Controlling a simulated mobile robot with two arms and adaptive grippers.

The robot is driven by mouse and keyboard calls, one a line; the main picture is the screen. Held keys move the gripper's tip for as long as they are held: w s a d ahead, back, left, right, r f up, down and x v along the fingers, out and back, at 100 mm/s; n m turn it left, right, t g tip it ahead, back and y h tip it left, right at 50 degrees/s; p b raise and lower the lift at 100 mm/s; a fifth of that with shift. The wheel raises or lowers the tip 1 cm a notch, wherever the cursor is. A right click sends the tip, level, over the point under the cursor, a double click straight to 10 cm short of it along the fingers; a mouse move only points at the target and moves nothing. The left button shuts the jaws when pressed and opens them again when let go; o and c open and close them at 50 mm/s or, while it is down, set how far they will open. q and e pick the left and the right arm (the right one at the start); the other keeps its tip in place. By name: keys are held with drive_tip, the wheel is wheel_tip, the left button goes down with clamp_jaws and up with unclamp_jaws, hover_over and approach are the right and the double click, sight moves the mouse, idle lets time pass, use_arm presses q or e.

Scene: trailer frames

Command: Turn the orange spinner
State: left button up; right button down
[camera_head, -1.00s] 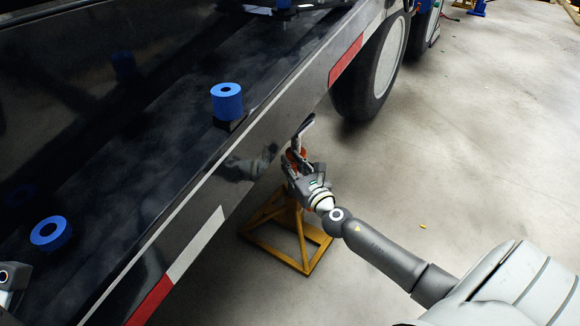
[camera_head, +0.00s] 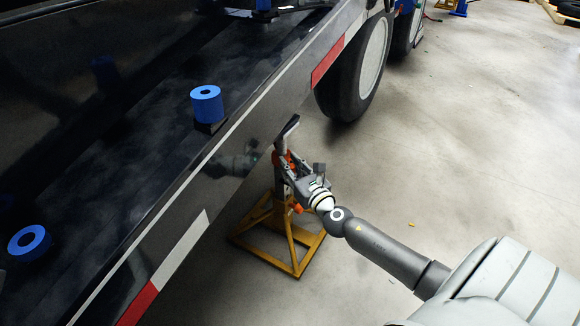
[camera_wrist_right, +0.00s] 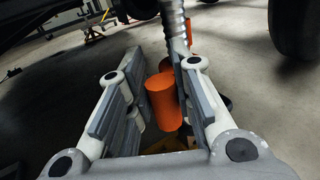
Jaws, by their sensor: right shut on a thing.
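The orange spinner (camera_wrist_right: 163,102) is a cylinder that lies between the fingers of my right gripper (camera_wrist_right: 160,68) in the right wrist view, close against the right-hand finger. In the head view the right gripper (camera_head: 289,160) is shut on it at the top of the yellow jack stand (camera_head: 291,245), beside the trailer's lower edge. Small orange parts of the stand's head show around the gripper there, partly hidden by its fingers. A grey threaded post (camera_wrist_right: 174,22) rises behind the spinner in the wrist view. My left gripper is not in view.
The dark trailer (camera_head: 130,160) with a red-and-white strip fills the left side. Blue rolls (camera_head: 206,104) sit on its deck. A black wheel (camera_head: 352,75) stands beyond the stand. The concrete floor to the right is open.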

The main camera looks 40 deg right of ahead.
drive_tip(key=shift+d+r, duration=0.1)
drive_tip(key=shift+d, duration=0.15)
drive_tip(key=c, duration=1.3)
unclamp_jaws()
drive_tip(key=shift+c, duration=0.2)
drive_tip(key=shift+o, duration=0.4)
drive_tip(key=shift+a, duration=0.15)
drive_tip(key=shift+s, duration=0.1)
drive_tip(key=s+a, duration=0.1)
drive_tip(key=s, duration=1)
drive_tip(key=shift+s+a, duration=0.2)
drive_tip(key=shift+s, duration=0.2)
